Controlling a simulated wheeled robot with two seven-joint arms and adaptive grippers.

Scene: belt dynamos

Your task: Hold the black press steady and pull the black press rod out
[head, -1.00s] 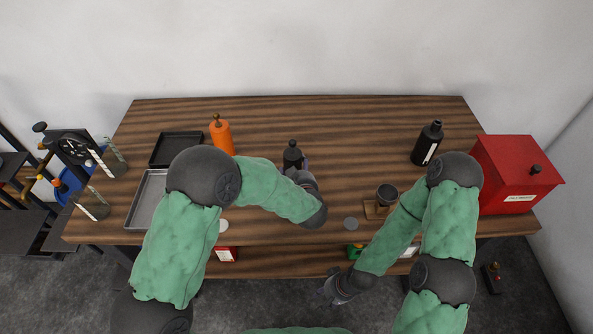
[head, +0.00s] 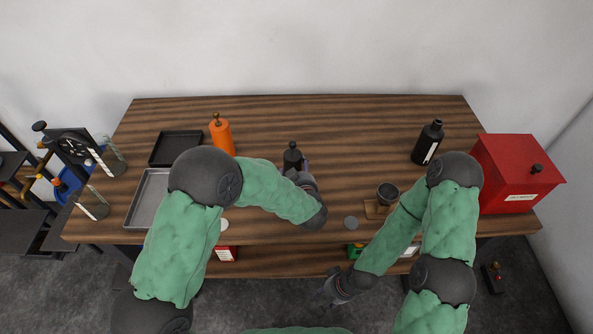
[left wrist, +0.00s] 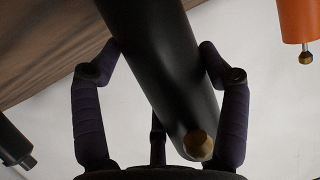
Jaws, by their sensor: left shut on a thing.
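The black press (head: 292,158) stands on the table near its middle, partly hidden behind my left gripper. In the left wrist view, the black press (left wrist: 163,60) is a thick dark cylinder with a brass knob (left wrist: 198,145) at its end. My left gripper (left wrist: 163,60) is shut on its body, one finger on each side. In the head view the wrist mostly hides these fingers. My right gripper (head: 328,296) hangs low in front of the table's near edge, away from the press. Its fingers are too dark and small to read.
An orange press (head: 221,136) with a brass knob stands left of the black press. A black bottle (head: 428,143) and a red box (head: 512,176) are at the right. A dark cup (head: 387,193) sits on a wooden stand. Trays lie at the left. The table's back middle is clear.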

